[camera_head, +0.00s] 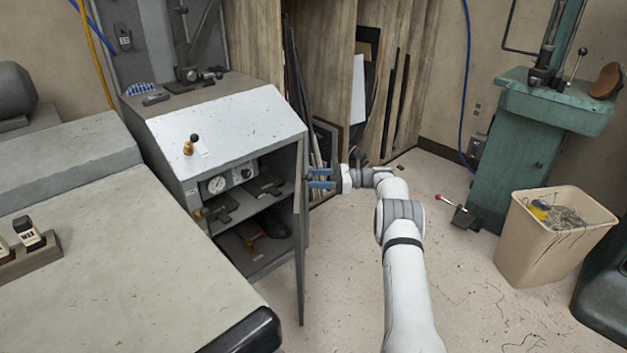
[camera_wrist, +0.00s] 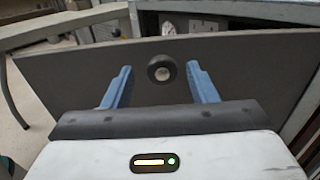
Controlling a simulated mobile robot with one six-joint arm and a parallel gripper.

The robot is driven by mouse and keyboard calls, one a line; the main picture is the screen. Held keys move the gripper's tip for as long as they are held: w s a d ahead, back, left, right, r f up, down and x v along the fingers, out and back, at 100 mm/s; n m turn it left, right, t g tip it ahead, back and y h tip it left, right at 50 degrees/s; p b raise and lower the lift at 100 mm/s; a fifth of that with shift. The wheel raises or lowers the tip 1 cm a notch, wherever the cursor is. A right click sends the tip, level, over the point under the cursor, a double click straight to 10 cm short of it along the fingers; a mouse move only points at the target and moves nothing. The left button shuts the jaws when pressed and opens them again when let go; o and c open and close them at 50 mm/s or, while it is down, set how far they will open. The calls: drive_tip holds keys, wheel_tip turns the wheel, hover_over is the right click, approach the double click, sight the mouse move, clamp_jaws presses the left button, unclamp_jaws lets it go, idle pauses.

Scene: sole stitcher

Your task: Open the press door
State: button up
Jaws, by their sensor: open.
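The press (camera_head: 225,125) is a grey cabinet with a sloped top at the left of the head view. Its door (camera_head: 300,240) stands swung out from the cabinet, seen almost edge-on, and the shelves inside show. In the wrist view the door (camera_wrist: 80,75) is a wide grey panel across the picture. A round black knob (camera_wrist: 162,69) with a pale centre sits on it. My gripper (camera_head: 309,179) is open at the door's right side. Its two blue fingers stand left and right of the knob in the wrist view, with gaps on both sides. Whether the fingertips touch the door is unclear.
A pressure gauge (camera_head: 216,185) and dark tools sit inside the cabinet. A grey worktop (camera_head: 110,270) fills the left. Boards (camera_head: 340,60) lean at the back wall. A beige bin (camera_head: 545,245) and a green machine (camera_head: 540,115) stand right. The floor between is mostly clear.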

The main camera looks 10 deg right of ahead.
drive_tip(key=s+d+p, duration=0.1)
drive_tip(key=d, duration=0.6)
drive_tip(key=shift+s+d+p, duration=0.15)
drive_tip(key=shift+d+p, duration=0.15)
drive_tip(key=shift+d, duration=0.05)
